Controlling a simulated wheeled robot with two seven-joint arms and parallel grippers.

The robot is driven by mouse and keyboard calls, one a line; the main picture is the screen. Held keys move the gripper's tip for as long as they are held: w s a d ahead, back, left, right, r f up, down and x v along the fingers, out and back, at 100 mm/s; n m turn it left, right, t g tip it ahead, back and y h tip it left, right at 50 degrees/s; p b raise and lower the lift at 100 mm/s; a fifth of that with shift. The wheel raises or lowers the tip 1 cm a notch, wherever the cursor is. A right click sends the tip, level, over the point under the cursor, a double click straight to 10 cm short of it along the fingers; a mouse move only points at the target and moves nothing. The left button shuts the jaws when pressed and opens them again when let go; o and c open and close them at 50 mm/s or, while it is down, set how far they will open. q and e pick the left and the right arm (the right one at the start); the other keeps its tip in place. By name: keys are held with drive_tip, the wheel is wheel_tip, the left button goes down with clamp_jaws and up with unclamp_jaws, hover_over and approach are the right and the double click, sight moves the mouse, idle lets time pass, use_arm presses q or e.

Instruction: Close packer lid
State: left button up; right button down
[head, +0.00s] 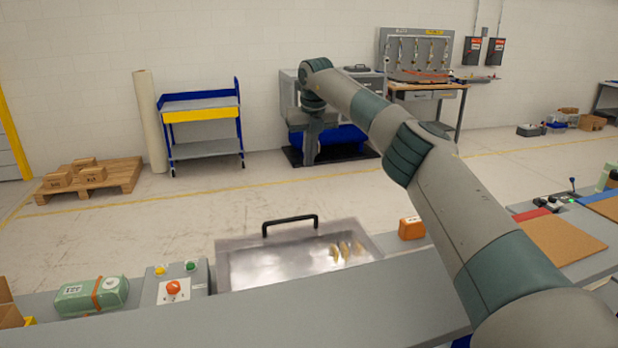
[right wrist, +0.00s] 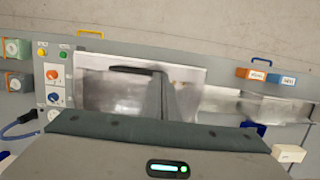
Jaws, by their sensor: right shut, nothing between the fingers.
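The packer (head: 225,270) is a grey metal box set into the near bench. A shiny panel with a black bar handle (head: 290,222) along its far edge shows there. Several yellowish pieces show at its right part; I cannot tell whether they lie inside or are reflections. In the right wrist view the shiny panel (right wrist: 105,90) and its dark handle (right wrist: 135,70) show beyond my wrist housing. My right gripper (head: 310,155) hangs from the raised arm, well apart from the handle in the head view. It is shut and empty. My left gripper is out of view.
A control box with an orange button (head: 173,288) stands left of the packer, beside a green strapped package (head: 92,296). An orange block (head: 411,228) sits to its right. A blue cart (head: 203,112) and a pallet (head: 95,180) stand far back. The floor between is clear.

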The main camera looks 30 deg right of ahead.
drive_tip(key=shift+r, duration=0.9)
